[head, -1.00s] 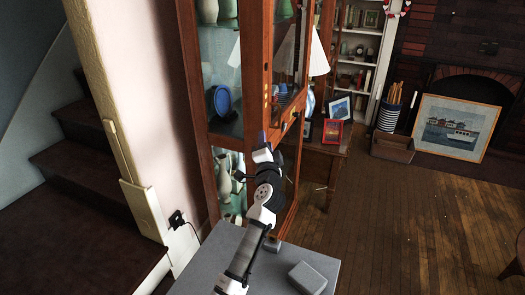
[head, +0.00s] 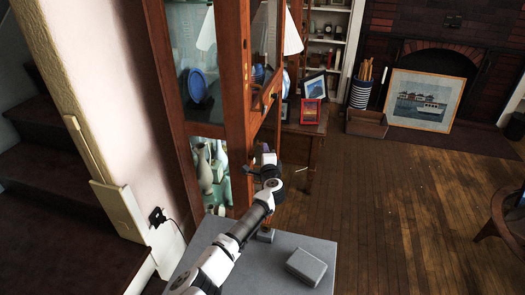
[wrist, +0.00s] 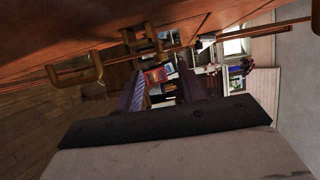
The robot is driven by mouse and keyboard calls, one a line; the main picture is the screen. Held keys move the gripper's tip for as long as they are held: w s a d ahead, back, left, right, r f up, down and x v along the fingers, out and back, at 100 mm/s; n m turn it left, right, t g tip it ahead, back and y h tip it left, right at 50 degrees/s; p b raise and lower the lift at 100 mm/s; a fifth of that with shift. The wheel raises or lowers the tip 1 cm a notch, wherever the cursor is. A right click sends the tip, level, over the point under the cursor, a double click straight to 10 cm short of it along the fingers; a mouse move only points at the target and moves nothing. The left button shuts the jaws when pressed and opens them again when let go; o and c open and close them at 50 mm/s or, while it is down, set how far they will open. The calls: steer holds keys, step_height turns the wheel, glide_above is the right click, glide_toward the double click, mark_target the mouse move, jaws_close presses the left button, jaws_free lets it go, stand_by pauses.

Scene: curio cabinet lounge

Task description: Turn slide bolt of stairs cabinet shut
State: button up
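The stairs cabinet (head: 237,75) is a tall wooden case with glass panes, left of centre in the head view. A small brass fitting (head: 271,98) shows on its frame. In the wrist view, brass-coloured loops (wrist: 96,68) and a thin rod stand against the wooden face along the top. They look like slide bolt hardware, but I cannot tell the bolt's position. My gripper (wrist: 160,92) is open and empty, its two dark fingers apart below this hardware. In the head view my gripper (head: 252,169) is beside the cabinet's front post, below the brass fitting.
Stairs (head: 50,215) and a pale wall lie left. A small table with framed pictures (head: 312,112) stands behind the cabinet. A boat picture (head: 423,100) leans by the fireplace. The wood floor (head: 400,200) to the right is largely clear.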

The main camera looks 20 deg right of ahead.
steer(key=shift+b+x, duration=2.2)
steer(key=shift+x, duration=1.25)
steer(key=shift+r, duration=0.1)
steer(key=shift+c, duration=0.5)
jaws_close()
